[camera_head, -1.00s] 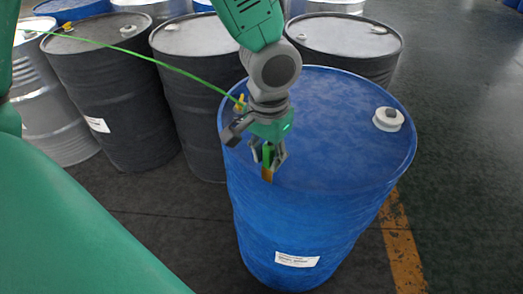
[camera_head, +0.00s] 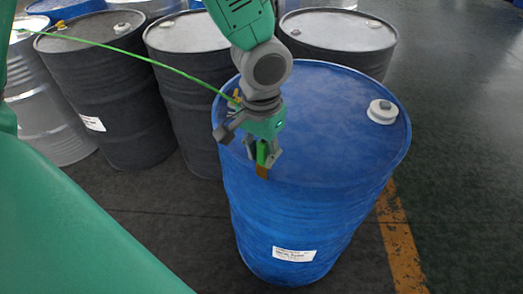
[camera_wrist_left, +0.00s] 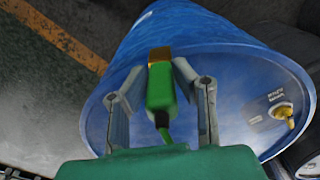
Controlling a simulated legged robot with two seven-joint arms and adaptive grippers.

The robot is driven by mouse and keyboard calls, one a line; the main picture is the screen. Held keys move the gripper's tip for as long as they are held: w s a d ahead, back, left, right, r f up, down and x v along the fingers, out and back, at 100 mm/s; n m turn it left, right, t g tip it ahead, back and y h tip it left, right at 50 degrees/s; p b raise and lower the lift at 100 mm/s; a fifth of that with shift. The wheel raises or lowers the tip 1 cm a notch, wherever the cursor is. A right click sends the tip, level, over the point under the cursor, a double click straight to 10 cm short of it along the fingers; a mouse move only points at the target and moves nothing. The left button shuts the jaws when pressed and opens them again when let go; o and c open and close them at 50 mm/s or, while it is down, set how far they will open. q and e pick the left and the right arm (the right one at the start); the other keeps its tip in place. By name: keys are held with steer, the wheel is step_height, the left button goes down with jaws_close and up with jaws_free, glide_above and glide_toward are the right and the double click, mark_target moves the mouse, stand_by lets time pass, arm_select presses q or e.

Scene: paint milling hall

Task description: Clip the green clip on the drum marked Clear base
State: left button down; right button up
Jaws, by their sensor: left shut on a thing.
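My left gripper (camera_head: 261,160) is shut on the green clip (camera_head: 262,153), which has a brass-coloured tip pointing down. The clip is over the near left part of the blue drum's top, close to the rim. I cannot tell whether it touches the drum. In the left wrist view the clip (camera_wrist_left: 161,85) sits between the two fingers. The blue drum (camera_head: 300,215) stands upright with a white label (camera_head: 294,254) low on its front; its print is too small to read. A green cable (camera_head: 150,61) runs from the left to near my left wrist. My right gripper is not in view.
Dark drums (camera_head: 105,100) stand close behind and to the left of the blue drum, with a silver drum (camera_head: 45,110) at the far left. A white bung (camera_head: 382,111) rises from the blue drum's top. The floor at the right is clear, with a yellow line (camera_head: 400,240).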

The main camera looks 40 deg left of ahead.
mark_target(257, 163)
arm_select(q)
steer(key=shift+a+f, duration=0.15)
steer(key=shift+f, duration=0.15)
steer(key=shift+a+f+b, duration=0.25)
steer(key=shift+f+b, duration=0.3)
steer(key=shift+f, duration=0.35)
steer(key=shift+a+f, duration=0.2)
steer(key=c, duration=1.6)
jaws_free()
steer(key=shift+a, duration=0.15)
steer(key=o, duration=0.4)
steer(key=shift+a+f, duration=0.1)
steer(key=shift+a, duration=0.05)
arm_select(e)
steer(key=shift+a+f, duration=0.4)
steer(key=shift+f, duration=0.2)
